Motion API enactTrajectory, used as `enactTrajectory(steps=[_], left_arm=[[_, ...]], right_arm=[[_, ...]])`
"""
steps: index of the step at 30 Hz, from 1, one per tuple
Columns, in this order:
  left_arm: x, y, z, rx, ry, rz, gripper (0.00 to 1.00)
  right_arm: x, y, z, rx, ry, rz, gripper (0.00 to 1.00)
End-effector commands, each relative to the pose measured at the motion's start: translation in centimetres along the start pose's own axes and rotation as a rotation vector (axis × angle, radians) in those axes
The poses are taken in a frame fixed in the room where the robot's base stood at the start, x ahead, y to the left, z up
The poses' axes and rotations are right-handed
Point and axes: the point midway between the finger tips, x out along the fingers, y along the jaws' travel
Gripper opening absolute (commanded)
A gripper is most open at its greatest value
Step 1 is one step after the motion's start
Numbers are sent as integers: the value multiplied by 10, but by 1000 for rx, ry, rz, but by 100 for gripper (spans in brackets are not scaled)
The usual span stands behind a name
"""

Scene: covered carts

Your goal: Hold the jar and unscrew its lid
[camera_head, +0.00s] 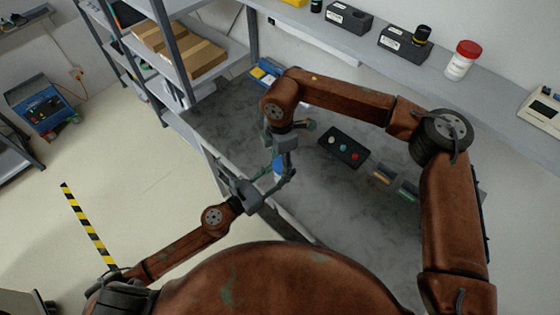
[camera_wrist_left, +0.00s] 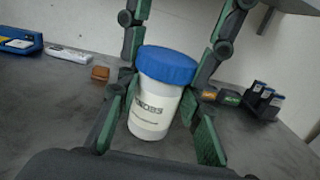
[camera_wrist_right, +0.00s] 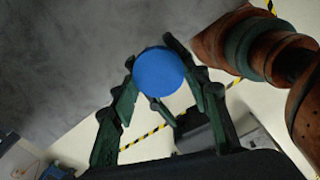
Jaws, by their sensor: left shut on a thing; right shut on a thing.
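The jar (camera_wrist_left: 148,118) is white with a printed label and has a blue lid (camera_wrist_left: 167,65). In the left wrist view it looks slightly tilted. My left gripper (camera_head: 268,181) is shut on the jar's body, one finger on each side. My right gripper (camera_head: 284,158) comes from above and is shut on the blue lid, which also shows as a round disc in the right wrist view (camera_wrist_right: 159,71). The lid sits on the jar, with no gap visible. In the head view the grippers hide most of the jar. I cannot tell if its base touches the table.
The grey table (camera_head: 230,125) holds a dark panel with coloured knobs (camera_head: 344,148) and small bins (camera_head: 383,173) to the right of the grippers. A blue tray (camera_head: 265,73) lies at the back. A red-lidded white jar (camera_head: 461,60) stands on the upper shelf.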

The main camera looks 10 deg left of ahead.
Motion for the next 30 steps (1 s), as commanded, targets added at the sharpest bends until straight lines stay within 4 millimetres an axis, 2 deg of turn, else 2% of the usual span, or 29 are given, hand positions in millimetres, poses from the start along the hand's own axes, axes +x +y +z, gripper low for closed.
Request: enactTrajectory(steps=[3,6,10,30], left_arm=[[0,-2,1,0,-1,-5,0],[0,-2,1,0,-1,-5,0],[0,-3,1,0,-1,-6,0],[0,-5,1,0,-1,-10,0]], right_arm=[[0,1,0,1,0,4,14],[0,1,0,-11,0,5,14],[-1,1,1,-133,0,5,14],[-2,-4,7,-1484,-4,9,14]])
